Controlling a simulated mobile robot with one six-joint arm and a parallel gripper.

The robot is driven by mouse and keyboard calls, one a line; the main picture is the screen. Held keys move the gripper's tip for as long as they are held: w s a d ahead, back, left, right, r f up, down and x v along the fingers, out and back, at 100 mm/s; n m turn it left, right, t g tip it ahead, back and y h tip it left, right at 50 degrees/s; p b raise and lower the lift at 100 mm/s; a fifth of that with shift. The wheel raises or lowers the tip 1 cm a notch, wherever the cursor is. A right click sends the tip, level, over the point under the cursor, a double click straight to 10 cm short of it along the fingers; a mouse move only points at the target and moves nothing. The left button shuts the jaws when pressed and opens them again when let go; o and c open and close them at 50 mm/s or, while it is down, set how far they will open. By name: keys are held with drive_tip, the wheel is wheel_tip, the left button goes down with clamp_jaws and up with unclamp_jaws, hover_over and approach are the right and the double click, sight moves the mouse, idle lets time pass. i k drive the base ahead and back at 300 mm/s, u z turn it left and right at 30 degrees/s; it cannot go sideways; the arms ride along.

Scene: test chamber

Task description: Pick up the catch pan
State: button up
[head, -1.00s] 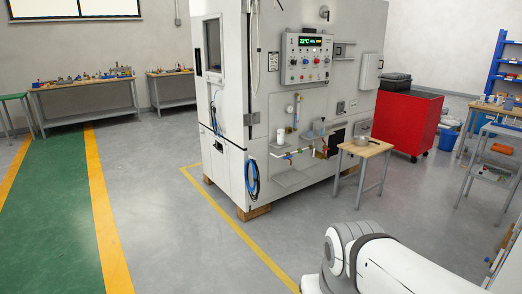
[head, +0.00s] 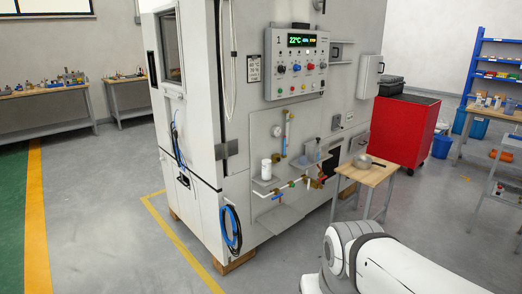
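A small round grey metal pan (head: 362,161), which looks like the catch pan, sits on top of a small wooden-topped table (head: 376,177) in front of the big grey test chamber (head: 240,110). The pan is near the table's back left part, close to the chamber's pipework. Its inside is too small to make out. Part of my white arm shows at the lower right of the head view, in front of and below the table. My gripper is out of the picture, so its state does not show.
Pipes and valves (head: 315,181) and small shelves stick out from the chamber beside the table. A red cabinet (head: 402,130) stands behind the table. A cart (head: 500,170) and a workbench stand at the right. The floor (head: 110,210) at the left is clear.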

sight(361, 161)
drive_tip(key=z, duration=0.3)
drive_tip(key=i, duration=2)
drive_tip(key=z, duration=0.9)
drive_tip(key=i, duration=2.15)
drive_tip(key=z, duration=0.5)
